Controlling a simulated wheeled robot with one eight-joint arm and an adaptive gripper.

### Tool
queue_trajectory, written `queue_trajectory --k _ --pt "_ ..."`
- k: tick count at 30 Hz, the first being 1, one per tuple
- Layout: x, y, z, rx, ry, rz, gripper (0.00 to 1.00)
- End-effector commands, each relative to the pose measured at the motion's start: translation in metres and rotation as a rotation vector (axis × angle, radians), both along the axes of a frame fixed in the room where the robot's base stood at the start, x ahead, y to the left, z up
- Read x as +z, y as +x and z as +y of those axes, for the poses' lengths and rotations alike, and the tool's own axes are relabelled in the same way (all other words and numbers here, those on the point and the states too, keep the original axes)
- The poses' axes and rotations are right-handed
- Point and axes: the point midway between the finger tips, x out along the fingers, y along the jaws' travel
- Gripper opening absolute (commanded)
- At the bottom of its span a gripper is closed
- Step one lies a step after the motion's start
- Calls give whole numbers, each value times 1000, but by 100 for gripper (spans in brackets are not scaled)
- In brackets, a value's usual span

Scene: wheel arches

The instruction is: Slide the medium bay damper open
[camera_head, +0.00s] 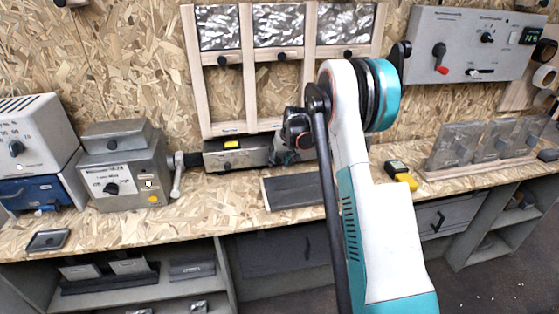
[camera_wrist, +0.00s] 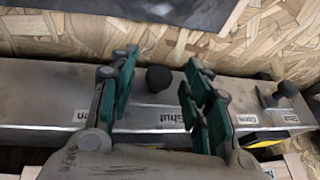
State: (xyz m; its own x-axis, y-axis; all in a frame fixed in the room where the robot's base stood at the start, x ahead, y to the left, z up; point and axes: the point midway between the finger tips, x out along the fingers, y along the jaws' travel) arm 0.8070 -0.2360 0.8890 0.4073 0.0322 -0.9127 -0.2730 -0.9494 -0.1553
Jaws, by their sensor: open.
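A long grey metal damper box (camera_head: 222,158) lies along the back of the bench against the wall; its top shows in the wrist view (camera_wrist: 40,95). A round black knob (camera_wrist: 158,78) stands on it between my fingers, with a "Shut" label (camera_wrist: 170,118) nearby. A second black knob (camera_wrist: 287,90) stands further right, close to "Open" (camera_wrist: 278,115) and "Shut" labels. No bay name is readable. My gripper (camera_wrist: 161,60) is open, a finger on each side of the first knob, with visible gaps. In the head view my gripper (camera_head: 297,138) hides that part of the box.
A wooden frame with metal panels (camera_head: 309,60) hangs above the box. A dark slab (camera_head: 292,192) lies in front. A grey machine with a crank (camera_head: 125,175) stands left; a yellow-black tool (camera_head: 402,175) and upright grey plates (camera_head: 490,140) are right.

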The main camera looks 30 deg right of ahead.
Motion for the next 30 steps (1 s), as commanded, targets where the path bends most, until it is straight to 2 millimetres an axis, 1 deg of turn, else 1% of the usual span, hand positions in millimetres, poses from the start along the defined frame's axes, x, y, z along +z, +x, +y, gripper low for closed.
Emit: queue_trajectory --k 1,6,11,13,16,21,22,30 --pt "0 0 0 0 0 0 38" --pt "0 0 0 0 0 0 0" --pt "0 0 -1 0 0 0 0" --pt "0 -2 -5 -1 0 0 0" --pt "0 -5 -19 -3 0 0 0" --pt "0 -14 -48 -3 0 0 0" --pt "0 -15 -51 -3 1 1 0" --pt "0 -16 -54 -2 -1 1 0"
